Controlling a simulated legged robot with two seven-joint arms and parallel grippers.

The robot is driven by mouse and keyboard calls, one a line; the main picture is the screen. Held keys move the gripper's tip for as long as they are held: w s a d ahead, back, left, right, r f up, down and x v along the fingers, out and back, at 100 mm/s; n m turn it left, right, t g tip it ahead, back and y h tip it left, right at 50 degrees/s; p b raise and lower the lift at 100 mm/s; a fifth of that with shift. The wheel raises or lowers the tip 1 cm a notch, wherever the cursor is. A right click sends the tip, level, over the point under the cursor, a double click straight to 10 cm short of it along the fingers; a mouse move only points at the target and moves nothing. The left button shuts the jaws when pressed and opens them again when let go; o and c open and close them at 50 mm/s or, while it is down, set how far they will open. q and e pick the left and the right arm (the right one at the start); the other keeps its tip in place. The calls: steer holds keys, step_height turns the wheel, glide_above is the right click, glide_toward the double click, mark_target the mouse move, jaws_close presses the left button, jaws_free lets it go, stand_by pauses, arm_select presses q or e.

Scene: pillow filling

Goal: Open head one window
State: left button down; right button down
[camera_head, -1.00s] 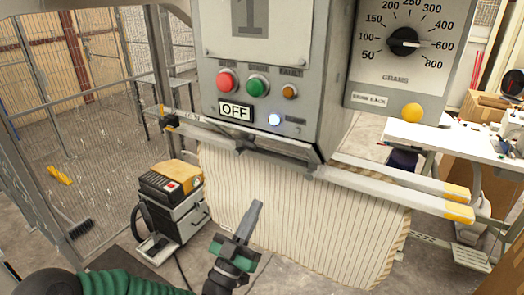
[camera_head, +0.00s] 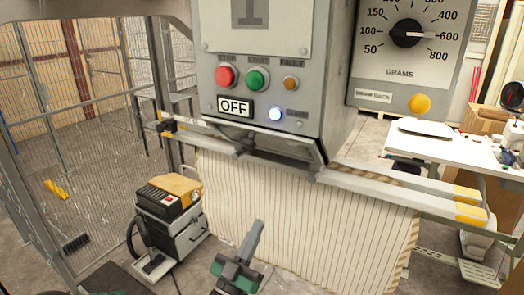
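The grey head (camera_head: 280,148) marked 1 hangs at the top centre. Its large pale front panel (camera_head: 293,32) bears the numeral 1 and is cut off by the top edge. A striped pillow cover (camera_head: 300,215) hangs under the head. My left gripper (camera_head: 258,226) points up in front of the cover, well below the panel and apart from it. Its fingers show as one narrow grey shape, so their opening is unclear. My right gripper is out of view.
A grams dial (camera_head: 407,34) with a yellow button stands right of the head. Two pale bars (camera_head: 410,190) with yellow ends jut out at right. A vacuum unit (camera_head: 168,212) stands on the floor at left, by a mesh fence (camera_head: 80,130). A white sewing table (camera_head: 430,145) is at right.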

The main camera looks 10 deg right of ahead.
arm_select(q)
step_height(320, 180, down, 10)
steer(key=w+b, duration=0.1)
steer(key=b, duration=0.8)
steer(key=shift+d, duration=0.35)
steer(key=c, duration=2.2)
jaws_free()
steer(key=shift+r, duration=0.1)
steer(key=c, duration=1)
jaws_free()
steer(key=b+v, duration=0.4)
steer(key=v, duration=0.6)
steer(key=shift+b, duration=0.35)
